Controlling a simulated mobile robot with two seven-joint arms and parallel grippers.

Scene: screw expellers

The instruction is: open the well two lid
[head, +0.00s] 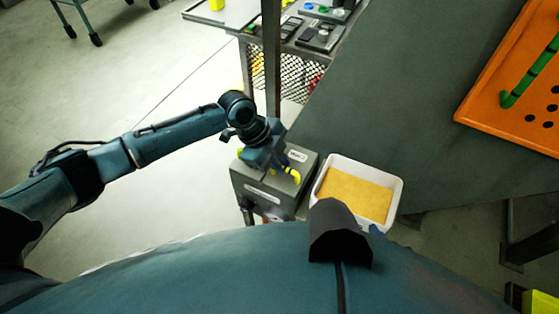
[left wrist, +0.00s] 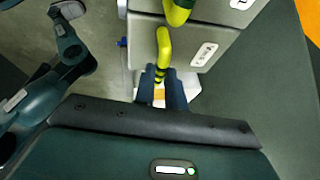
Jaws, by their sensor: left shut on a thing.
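A grey box (head: 264,190) with lids, yellow handles and white labels stands at the left edge of the dark table. The left wrist view shows two grey lids, one (left wrist: 195,65) nearer and one (left wrist: 208,10) behind it, each with a curved yellow handle. The labels are too small to read, so I cannot tell which lid is well two. My left gripper (head: 287,170) is over the box. It is shut on the nearer yellow handle (left wrist: 163,45), with its dark fingers (left wrist: 163,90) on the handle's lower part. I see no clear gap under this lid. My right gripper is not in view.
A white bin (head: 397,198) with tan contents stands just right of the box. An orange tray (head: 480,108) lies on the table (head: 400,100) at the far right. A metal post (head: 271,70) and a shelf cart (head: 240,22) stand behind the box.

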